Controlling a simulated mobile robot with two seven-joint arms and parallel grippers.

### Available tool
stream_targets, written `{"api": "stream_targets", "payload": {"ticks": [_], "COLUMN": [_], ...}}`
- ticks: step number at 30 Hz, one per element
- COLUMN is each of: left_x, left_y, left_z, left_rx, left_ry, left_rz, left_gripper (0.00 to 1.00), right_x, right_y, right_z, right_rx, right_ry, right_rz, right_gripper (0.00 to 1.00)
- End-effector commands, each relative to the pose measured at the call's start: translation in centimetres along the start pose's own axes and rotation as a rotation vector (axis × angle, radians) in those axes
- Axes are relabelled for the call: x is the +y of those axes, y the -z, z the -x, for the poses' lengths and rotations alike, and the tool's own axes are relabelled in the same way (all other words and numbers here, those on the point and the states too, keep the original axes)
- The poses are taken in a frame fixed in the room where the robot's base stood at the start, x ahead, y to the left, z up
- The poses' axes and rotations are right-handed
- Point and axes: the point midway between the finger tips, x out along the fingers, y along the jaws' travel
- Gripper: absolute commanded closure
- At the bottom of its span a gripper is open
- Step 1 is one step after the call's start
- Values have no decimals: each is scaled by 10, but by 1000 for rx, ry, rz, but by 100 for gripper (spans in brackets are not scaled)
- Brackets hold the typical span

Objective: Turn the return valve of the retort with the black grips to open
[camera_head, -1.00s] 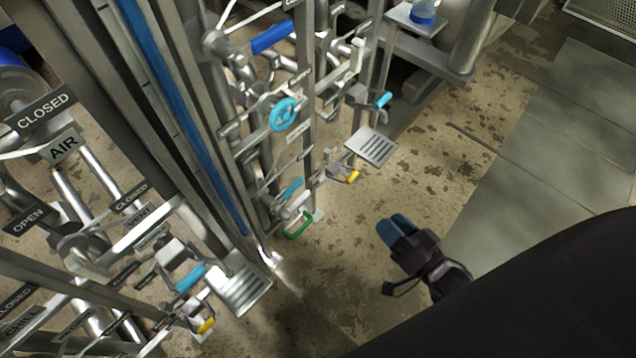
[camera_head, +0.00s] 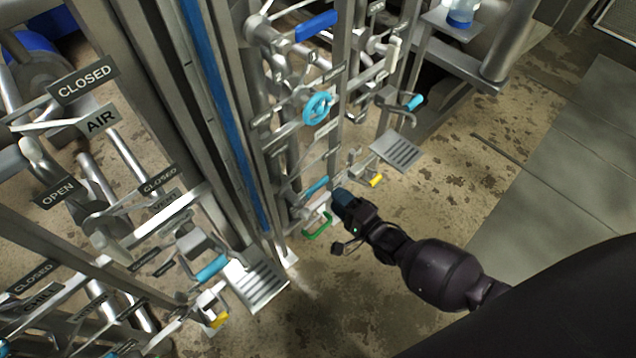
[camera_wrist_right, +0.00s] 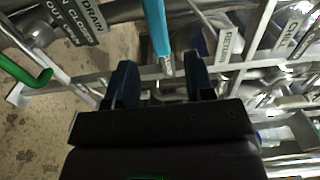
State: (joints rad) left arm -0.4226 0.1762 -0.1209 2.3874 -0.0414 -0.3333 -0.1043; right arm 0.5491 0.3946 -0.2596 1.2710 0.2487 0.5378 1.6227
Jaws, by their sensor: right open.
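My right gripper (camera_head: 340,194) is open beside the lower pipework of the middle valve stand. It also shows in the right wrist view (camera_wrist_right: 160,78), with its two dark fingers apart. A light blue lever handle (camera_wrist_right: 157,25) appears in line with the gap between the fingers; I cannot tell whether it is between them or beyond, and no grip on it shows. A light blue handle (camera_head: 317,186) shows just left of the fingertips in the head view. A label that seems to read RETURN (camera_wrist_right: 231,40) is right of the lever. I cannot make out black grips. My left gripper is not in view.
A green handle (camera_head: 317,227) is close below my right gripper; it also shows in the wrist view (camera_wrist_right: 28,80). A light blue handwheel (camera_head: 317,108) is above. A slotted metal plate (camera_head: 399,152) and yellow handle (camera_head: 376,180) are to the right. Floor is free at the right.

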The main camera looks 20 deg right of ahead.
Motion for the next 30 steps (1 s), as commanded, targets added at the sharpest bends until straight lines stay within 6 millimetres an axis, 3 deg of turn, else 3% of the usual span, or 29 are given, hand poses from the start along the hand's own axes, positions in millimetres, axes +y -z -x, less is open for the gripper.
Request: {"api": "stream_targets", "payload": {"ticks": [6, 12, 26, 30], "left_x": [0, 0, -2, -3], "left_y": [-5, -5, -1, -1], "left_z": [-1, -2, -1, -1], "left_rx": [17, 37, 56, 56], "left_ry": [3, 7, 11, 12], "left_rz": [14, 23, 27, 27], "left_gripper": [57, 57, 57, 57], "right_x": [4, 3, 1, 1], "right_y": [-1, 0, 0, 0], "right_z": [-37, -61, -73, -72], "right_rx": [0, 1, 1, 0], "right_ry": [-4, -4, -2, -2], "right_rz": [-2, -1, 0, 1], "right_gripper": [51, 51, 51, 71]}}
